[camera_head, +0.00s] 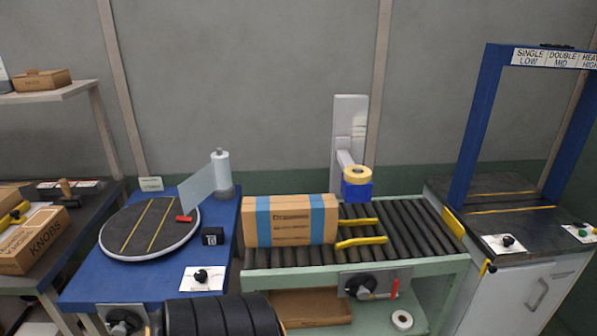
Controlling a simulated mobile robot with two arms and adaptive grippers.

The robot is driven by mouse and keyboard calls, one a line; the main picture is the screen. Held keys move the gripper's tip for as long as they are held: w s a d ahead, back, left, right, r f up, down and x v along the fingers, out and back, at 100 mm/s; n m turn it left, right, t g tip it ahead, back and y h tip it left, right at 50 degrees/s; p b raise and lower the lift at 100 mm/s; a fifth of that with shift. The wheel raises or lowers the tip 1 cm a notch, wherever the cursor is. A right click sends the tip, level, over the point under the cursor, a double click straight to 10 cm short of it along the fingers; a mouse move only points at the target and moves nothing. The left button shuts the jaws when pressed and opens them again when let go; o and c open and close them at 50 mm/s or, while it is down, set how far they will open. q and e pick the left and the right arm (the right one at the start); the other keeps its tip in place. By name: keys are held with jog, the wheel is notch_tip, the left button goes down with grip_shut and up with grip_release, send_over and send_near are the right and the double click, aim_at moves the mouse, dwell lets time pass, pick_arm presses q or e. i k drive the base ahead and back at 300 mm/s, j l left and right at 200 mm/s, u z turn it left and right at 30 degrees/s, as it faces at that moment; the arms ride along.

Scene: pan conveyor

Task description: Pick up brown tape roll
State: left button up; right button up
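A tan-yellow tape roll (357,172) sits on top of a blue block (357,190) behind the conveyor, just right of the cardboard box. It is the roll closest to brown that I see. A white roll (402,320) lies on the lower shelf under the conveyor. Neither of my grippers is clearly visible. A dark ribbed part at the bottom centre-left seems to be one of my arms, with no fingertips showing.
A cardboard box (290,220) with blue bands stands on the roller conveyor (415,228), beside two yellow bars (360,241). Left is a blue table (88,280) with a round turntable (140,248) and a film roll (221,172). A blue frame (470,130) stands right.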

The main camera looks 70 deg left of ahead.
aim_at(363, 178)
jog(key=u, duration=1.8)
jog(key=i+l, duration=0.15)
jog(key=l+u, duration=0.05)
jog(key=l, duration=0.05)
